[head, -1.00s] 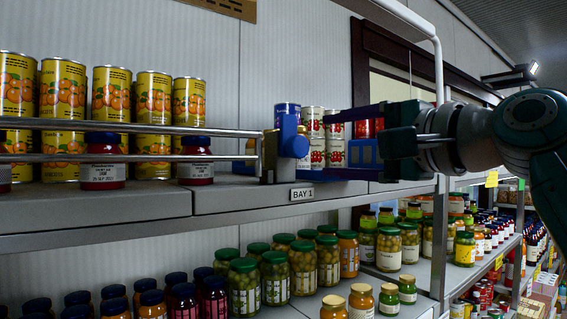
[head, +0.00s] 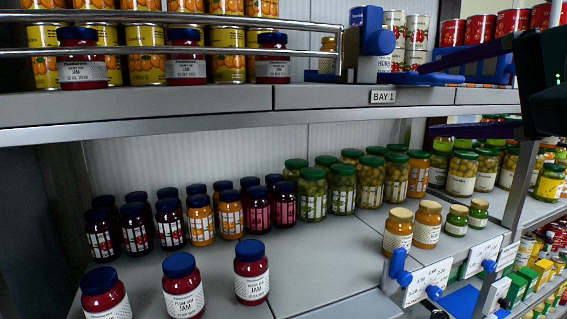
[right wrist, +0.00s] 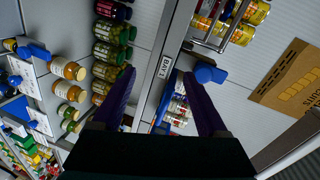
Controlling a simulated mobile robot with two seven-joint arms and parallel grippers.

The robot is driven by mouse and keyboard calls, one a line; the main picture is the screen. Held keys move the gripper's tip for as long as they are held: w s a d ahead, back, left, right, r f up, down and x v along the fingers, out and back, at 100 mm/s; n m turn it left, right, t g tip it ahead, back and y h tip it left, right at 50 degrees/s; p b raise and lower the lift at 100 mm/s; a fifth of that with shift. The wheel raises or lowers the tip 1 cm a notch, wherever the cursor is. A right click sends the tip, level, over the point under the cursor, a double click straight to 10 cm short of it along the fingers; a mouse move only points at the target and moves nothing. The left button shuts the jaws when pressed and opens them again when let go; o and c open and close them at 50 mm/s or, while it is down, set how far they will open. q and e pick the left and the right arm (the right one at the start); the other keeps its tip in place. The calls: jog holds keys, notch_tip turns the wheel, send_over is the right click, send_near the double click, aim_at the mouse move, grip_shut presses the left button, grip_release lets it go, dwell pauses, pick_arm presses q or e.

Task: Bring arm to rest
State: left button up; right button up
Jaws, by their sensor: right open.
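My right gripper (head: 412,104) comes in from the right edge in the head view. Its two dark blue fingers are apart with nothing between them. My left gripper is not in view.
The upper shelf (head: 200,103) holds jam jars behind a metal rail (head: 170,50), plus cans. The lower shelf holds many jars; three jam jars (head: 251,272) stand near its front. A blue-knobbed price holder (head: 398,267) and a shelf post (head: 515,200) are close by on the right.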

jog(key=s+a+f+n+g+h, duration=0.15)
jog(key=s+f+n+g, duration=0.45)
jog(key=f, duration=0.7)
jog(key=s+f+n+g+h, duration=0.1)
jog(key=s+f+n, duration=0.3)
jog(key=s, duration=0.7)
jog(key=s+f+n+g+h+p, duration=0.1)
jog(key=s+f+n+g+h, duration=0.1)
jog(key=s+f, duration=0.6)
jog(key=s+n+g, duration=0.1)
jog(key=s+g, duration=0.1)
jog(key=s, duration=0.1)
jog(key=shift+s+d+n, duration=0.15)
jog(key=shift+s+n, duration=0.15)
jog(key=shift+n, duration=0.1)
